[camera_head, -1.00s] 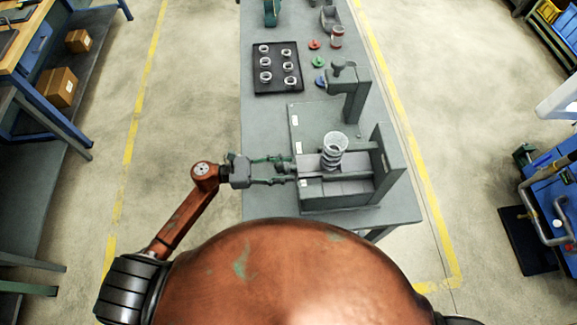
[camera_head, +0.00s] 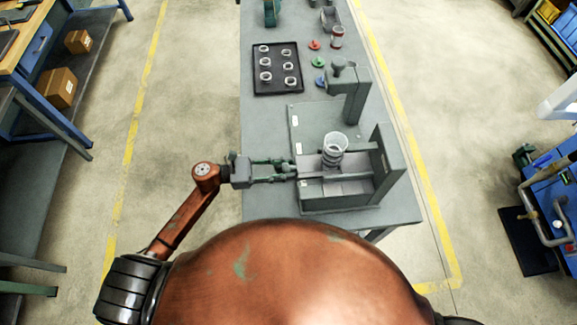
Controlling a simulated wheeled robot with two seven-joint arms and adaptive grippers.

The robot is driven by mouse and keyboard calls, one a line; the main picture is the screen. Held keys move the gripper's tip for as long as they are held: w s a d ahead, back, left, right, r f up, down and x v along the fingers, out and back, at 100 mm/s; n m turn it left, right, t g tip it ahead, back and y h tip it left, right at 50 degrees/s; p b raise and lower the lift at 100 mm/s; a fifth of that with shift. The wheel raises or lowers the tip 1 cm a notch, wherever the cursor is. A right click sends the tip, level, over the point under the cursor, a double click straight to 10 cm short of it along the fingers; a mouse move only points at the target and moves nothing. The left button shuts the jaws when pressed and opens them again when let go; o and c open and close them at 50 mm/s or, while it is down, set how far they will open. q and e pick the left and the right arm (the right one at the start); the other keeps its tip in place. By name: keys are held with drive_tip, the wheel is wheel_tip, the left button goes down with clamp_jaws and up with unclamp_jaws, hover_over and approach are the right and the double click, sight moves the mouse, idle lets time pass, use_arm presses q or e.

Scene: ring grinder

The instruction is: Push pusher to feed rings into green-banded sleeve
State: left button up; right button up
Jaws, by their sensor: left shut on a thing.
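The grey ring grinder (camera_head: 352,188) stands on the near part of the bench. A clear, cup-like sleeve (camera_head: 337,140) stands over its channel, with several pale rings (camera_head: 331,157) stacked at its lower part. I cannot make out a green band on it. The pusher (camera_head: 309,175) looks like a grey bar at the left end of the channel, its handle largely hidden by the fingers. My left gripper (camera_head: 292,170) reaches in from the left and is shut on the pusher's end, level with the channel. My right gripper is not in view.
A grey post (camera_head: 355,97) with an overhanging head rises behind the channel. The bench left of the grinder is clear.

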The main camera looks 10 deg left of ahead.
sight(297, 168)
use_arm(q)
drive_tip(key=shift+d, duration=0.1)
drive_tip(key=shift+b+x, duration=0.3)
drive_tip(key=shift+x, duration=0.75)
drive_tip(key=shift+b+x, duration=0.55)
drive_tip(key=shift+x, duration=1.55)
drive_tip(key=shift+d, duration=0.15)
drive_tip(key=shift+w+d, duration=0.1)
drive_tip(key=shift+d, duration=0.05)
